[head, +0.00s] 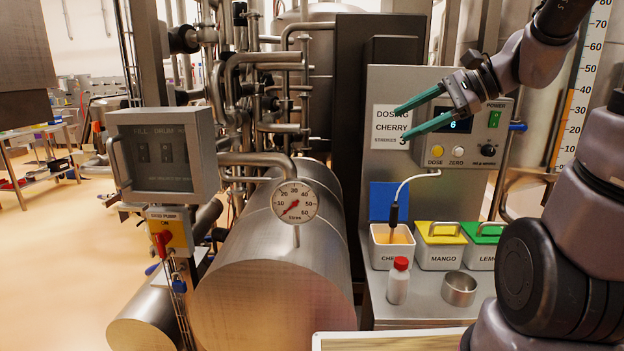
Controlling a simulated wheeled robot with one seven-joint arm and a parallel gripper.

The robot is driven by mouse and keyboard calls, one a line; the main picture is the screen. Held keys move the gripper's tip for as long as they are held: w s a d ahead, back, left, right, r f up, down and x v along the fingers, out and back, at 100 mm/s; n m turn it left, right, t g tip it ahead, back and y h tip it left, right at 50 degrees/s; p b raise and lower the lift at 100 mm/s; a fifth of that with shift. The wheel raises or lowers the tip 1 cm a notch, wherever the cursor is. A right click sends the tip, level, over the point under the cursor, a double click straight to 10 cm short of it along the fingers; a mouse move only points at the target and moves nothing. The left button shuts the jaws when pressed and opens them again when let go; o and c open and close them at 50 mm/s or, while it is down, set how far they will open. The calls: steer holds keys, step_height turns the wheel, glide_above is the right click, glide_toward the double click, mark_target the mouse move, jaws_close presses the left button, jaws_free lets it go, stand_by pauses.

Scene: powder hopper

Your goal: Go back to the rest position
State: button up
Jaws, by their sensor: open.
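My gripper (398,121) has two green fingers spread apart, pointing left, with nothing between them. It is raised in front of the dosing panel (382,97), which carries a sign reading DOSING CHERRY STROKES 3. The fingers partly cover the sign and the small display (453,127), which shows 6. My arm comes in from the upper right. Whether the fingers touch the panel cannot be told from this view.
Below the panel stand an open cherry tub (391,255) with a tube in it, lidded mango (439,257) and lemon (481,257) tubs, a red-capped bottle (398,281) and a metal cup (459,289). A steel drum (270,270) with a dial gauge (295,202) lies left.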

steer(key=s+d+r+n+t+h, duration=0.2)
steer(key=s+d+n+h, duration=0.2)
steer(key=s+n+h, duration=0.4)
steer(key=shift+s+d+n+t+h, duration=0.3)
steer(key=shift+s+d+n, duration=0.1)
steer(key=shift+n, duration=0.2)
steer(key=shift+o, duration=0.2)
stand_by(1.0)
